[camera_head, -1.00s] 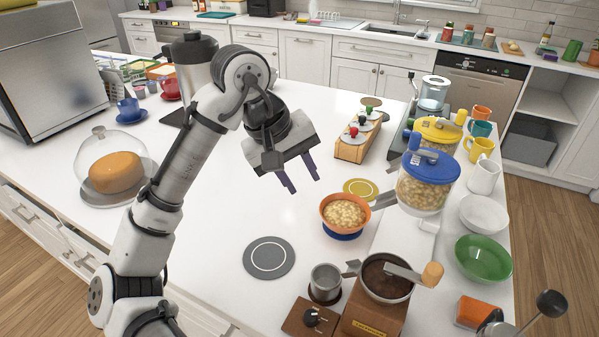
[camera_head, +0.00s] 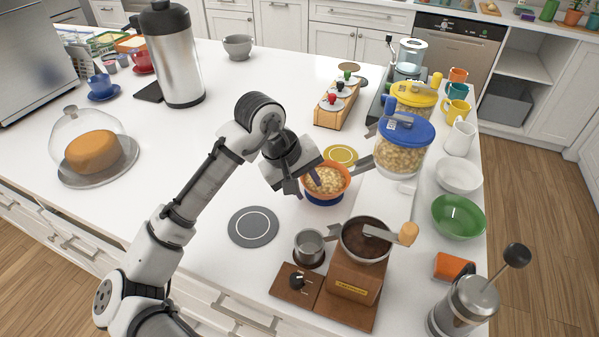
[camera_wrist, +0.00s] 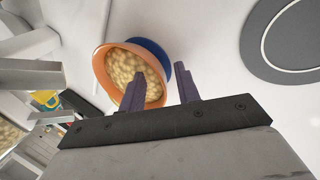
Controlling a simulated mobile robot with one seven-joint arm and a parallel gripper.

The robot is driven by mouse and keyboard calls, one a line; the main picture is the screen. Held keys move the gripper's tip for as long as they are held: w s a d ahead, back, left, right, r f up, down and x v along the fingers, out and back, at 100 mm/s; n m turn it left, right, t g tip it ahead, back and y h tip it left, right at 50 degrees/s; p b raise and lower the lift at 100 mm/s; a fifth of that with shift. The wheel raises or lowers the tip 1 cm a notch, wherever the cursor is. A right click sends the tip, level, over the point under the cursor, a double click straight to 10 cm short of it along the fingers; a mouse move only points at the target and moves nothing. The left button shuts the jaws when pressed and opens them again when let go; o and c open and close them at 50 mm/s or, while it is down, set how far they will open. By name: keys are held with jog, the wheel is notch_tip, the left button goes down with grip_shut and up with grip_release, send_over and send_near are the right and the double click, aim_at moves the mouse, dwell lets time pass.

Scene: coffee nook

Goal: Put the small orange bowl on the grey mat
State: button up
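The small orange bowl (camera_head: 343,191), filled with pale round pieces, stands on a round blue mat (camera_head: 322,202) in the head view. In the wrist view the bowl (camera_wrist: 99,67) lies at upper centre, with the blue mat (camera_wrist: 155,49) showing beyond its rim. My gripper (camera_head: 305,187) is open at the bowl's left side. In the wrist view the gripper (camera_wrist: 161,72) has one finger overlapping the bowl's opening and the other beyond its rim; contact cannot be told. The grey mat (camera_head: 253,228), with a white ring, lies bare to the left of the bowl.
A coffee grinder (camera_head: 355,275) and a metal cup (camera_head: 309,249) stand in front of the bowl. A blue-lidded jar (camera_head: 404,145) is close on its right. A yellow mat (camera_head: 341,153) lies behind.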

jog(key=shift+f, duration=0.15)
grip_shut()
jog(key=shift+w, duration=0.1)
dwell(0.3)
jog(key=shift+w+a, duration=0.15)
jog(key=shift+a, duration=0.15)
jog(key=shift+a+p, duration=0.3)
jog(key=shift+a, duration=0.35)
grip_release()
jog(key=shift+w+d, duration=0.1)
jog(key=shift+w, duration=0.05)
